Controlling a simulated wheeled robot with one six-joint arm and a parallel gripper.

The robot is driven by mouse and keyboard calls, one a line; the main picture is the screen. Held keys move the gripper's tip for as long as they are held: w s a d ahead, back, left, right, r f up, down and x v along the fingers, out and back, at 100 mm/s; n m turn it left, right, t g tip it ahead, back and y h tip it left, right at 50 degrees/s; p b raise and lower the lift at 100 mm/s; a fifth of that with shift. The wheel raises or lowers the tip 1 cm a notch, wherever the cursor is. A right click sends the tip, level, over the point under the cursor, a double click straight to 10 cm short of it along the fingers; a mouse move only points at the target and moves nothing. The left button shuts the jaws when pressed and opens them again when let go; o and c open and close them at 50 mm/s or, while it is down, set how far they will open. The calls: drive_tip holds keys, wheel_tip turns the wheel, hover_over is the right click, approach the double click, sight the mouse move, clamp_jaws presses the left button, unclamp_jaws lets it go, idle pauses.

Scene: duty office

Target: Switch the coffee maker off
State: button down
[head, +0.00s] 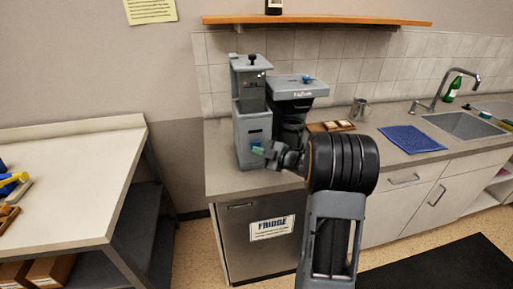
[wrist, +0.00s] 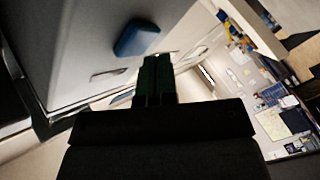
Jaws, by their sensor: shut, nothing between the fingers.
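Two grey machines stand side by side on the counter: a tall one (head: 252,118) on the left and a wider one (head: 297,87) with a label and a blue part on top. I cannot tell for sure which is the coffee maker. The tall one has a blue switch-like part (head: 256,142) low on its front. In the wrist view a blue part (wrist: 137,38) stands out from a grey face, just beyond the fingertips. My gripper (head: 259,150) is shut and empty, close in front of the tall machine; I cannot tell whether it touches the blue part.
A small board (head: 330,126), a metal cup (head: 358,109), a blue mat (head: 411,139) and a sink (head: 462,125) lie to the right. A fridge (head: 258,245) is below the counter. A shelf (head: 330,20) hangs above. A white table (head: 75,165) stands left.

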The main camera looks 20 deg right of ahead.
drive_tip(key=shift+s, duration=0.45)
drive_tip(key=shift+a, duration=0.1)
drive_tip(key=s+a, duration=0.1)
drive_tip(key=s, duration=0.5)
drive_tip(key=shift+b, duration=0.3)
drive_tip(key=shift+w, duration=0.1)
